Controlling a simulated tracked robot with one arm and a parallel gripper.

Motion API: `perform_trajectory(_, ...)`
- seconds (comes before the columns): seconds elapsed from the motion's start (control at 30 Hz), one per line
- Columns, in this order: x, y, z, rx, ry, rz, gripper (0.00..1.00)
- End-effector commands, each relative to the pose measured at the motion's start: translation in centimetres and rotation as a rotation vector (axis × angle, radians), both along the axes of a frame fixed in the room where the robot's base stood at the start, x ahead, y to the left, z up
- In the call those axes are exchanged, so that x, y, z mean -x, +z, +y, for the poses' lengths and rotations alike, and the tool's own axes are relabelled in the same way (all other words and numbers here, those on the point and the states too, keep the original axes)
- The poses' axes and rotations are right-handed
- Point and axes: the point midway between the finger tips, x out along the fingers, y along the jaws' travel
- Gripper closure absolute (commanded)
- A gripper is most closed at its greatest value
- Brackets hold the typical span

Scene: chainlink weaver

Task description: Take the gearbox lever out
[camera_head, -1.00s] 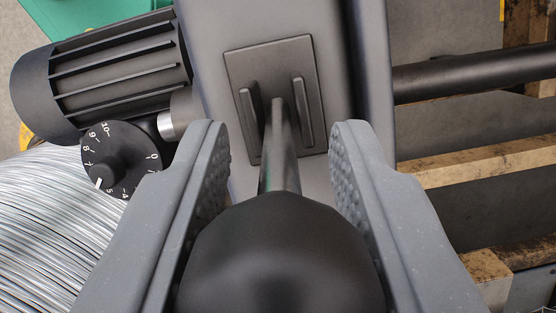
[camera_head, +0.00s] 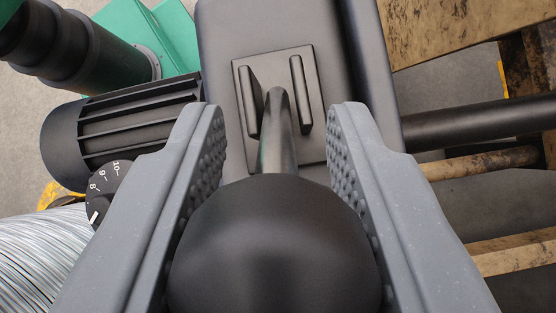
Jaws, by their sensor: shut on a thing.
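The gearbox lever (camera_head: 277,245) has a large round black knob and a grey metal shaft. Its shaft runs down to a plate (camera_head: 313,140) with two raised ribs on the dark gearbox housing (camera_head: 225,45). My gripper (camera_head: 271,118) is shut on the knob, with its two grey dimpled fingers on the left and right sides. The fingertips reach past the knob along the shaft. The lower part of the knob is cut off by the picture edge.
A finned black motor (camera_head: 135,120) and a numbered dial (camera_head: 108,185) stand at the left. A coil of silver wire (camera_head: 45,255) is at lower left. A green machine part (camera_head: 165,40) is behind. A dark bar (camera_head: 480,120) and wooden beams (camera_head: 470,30) are at the right.

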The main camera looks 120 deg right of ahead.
Motion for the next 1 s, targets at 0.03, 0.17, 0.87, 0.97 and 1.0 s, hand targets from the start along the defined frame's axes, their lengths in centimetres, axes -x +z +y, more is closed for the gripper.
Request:
perform_trajectory(0.03,0.0,0.0,0.2,-0.005,-0.004,0.003,1.0)
perform_trajectory(0.17,-0.2,0.0,0.0,-0.006,-0.013,0.002,1.0)
perform_trajectory(0.87,-0.7,1.8,-0.4,-0.006,-0.021,-0.003,0.51)
perform_trajectory(0.97,-0.8,3.0,-0.4,-0.007,-0.023,-0.005,0.51)
perform_trajectory(1.0,-0.9,3.6,-0.4,-0.008,-0.023,-0.005,0.51)
